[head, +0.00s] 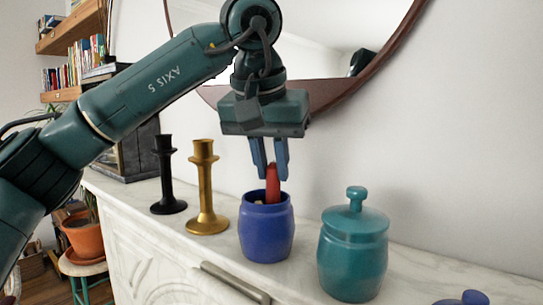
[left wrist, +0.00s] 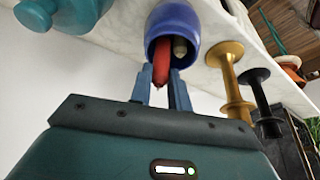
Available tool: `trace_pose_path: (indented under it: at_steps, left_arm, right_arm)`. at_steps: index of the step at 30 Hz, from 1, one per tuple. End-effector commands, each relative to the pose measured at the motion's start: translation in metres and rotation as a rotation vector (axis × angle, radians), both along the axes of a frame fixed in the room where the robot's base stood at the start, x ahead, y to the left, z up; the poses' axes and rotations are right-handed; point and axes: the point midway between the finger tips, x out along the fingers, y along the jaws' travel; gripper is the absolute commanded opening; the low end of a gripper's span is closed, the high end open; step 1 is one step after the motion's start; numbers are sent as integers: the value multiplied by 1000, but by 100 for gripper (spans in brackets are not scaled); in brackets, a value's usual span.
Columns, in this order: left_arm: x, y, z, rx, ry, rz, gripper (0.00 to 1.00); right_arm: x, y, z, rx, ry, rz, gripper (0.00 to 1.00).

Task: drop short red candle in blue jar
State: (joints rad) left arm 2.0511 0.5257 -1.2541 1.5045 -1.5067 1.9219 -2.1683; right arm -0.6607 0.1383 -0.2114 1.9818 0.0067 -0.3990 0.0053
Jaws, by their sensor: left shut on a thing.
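The short red candle (head: 272,182) is upright between the fingers of my left gripper (head: 271,171), its lower end inside the mouth of the blue jar (head: 266,232). My left gripper is shut on the candle just above the jar's rim, pointing down. In the left wrist view the red candle (left wrist: 161,62) reaches into the blue jar (left wrist: 172,18) between the fingertips (left wrist: 166,80). A pale object (left wrist: 181,47) also lies inside the jar, beside the candle. The jar's bottom inside is hidden. My right gripper is not in view.
A gold candlestick (head: 206,190) and a black candlestick (head: 168,177) stand left of the jar on the marble mantel (head: 410,270). A teal lidded jar (head: 353,252) stands close on the right. A round mirror (head: 330,60) hangs behind. A blue object (head: 470,298) sits at lower right.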

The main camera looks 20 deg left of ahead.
Motion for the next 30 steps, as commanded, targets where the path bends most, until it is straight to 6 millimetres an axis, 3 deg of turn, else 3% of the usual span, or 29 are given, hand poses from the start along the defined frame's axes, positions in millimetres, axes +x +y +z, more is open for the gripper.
trace_pose_path:
  at_steps: [9,10,19,24,30]
  left_arm:
    - [0,0,-1,0,0,1,0]
    - [0,0,-1,0,0,1,19]
    - [0,0,-1,0,0,0,44]
    - [0,0,-1,0,1,0,44]
    - [0,0,-1,0,1,0,61]
  right_arm:
    - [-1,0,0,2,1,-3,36]
    - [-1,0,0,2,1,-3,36]
    - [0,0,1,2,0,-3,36]
    - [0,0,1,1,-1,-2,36]
    - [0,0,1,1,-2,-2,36]
